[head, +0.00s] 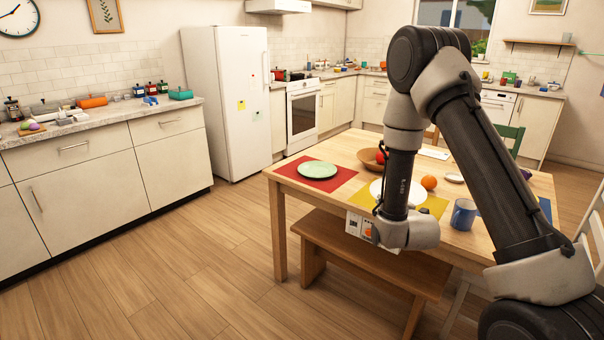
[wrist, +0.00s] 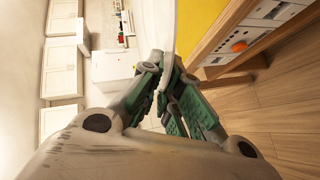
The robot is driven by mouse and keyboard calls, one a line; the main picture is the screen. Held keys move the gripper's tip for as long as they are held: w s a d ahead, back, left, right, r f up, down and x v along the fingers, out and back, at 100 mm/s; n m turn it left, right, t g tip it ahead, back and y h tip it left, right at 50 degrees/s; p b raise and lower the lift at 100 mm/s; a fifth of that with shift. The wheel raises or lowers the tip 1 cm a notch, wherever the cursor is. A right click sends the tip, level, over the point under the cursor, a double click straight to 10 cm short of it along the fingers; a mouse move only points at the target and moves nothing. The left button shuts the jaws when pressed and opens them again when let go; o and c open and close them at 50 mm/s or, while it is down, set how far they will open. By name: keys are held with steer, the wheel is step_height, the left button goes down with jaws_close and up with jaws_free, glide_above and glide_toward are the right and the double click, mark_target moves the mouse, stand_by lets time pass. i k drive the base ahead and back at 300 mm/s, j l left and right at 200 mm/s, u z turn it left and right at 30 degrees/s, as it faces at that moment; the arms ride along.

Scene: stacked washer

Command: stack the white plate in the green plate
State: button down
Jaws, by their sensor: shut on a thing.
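The green plate (head: 317,170) lies flat and empty on a red placemat (head: 325,186) at the table's left end. The white plate (head: 417,193) shows in the head view on both sides of my arm, over the yellow placemat; I cannot tell whether it touches the mat. In the wrist view, my gripper (wrist: 166,72) is shut on the rim of the white plate (wrist: 153,28), which appears edge-on. In the head view, my arm hides the gripper's fingers and part of the white plate. The white plate is to the right of the green plate.
A brown bowl (head: 371,157) stands behind the white plate. An orange (head: 429,183) and a blue mug (head: 464,214) are to its right. A wooden bench (head: 345,243) stands along the near side of the table (head: 282,181). Bare wood separates the red and yellow placemats.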

mark_target(317, 170)
steer(key=u, duration=0.15)
steer(key=i+j+z, duration=0.3)
steer(key=i+j, duration=0.85)
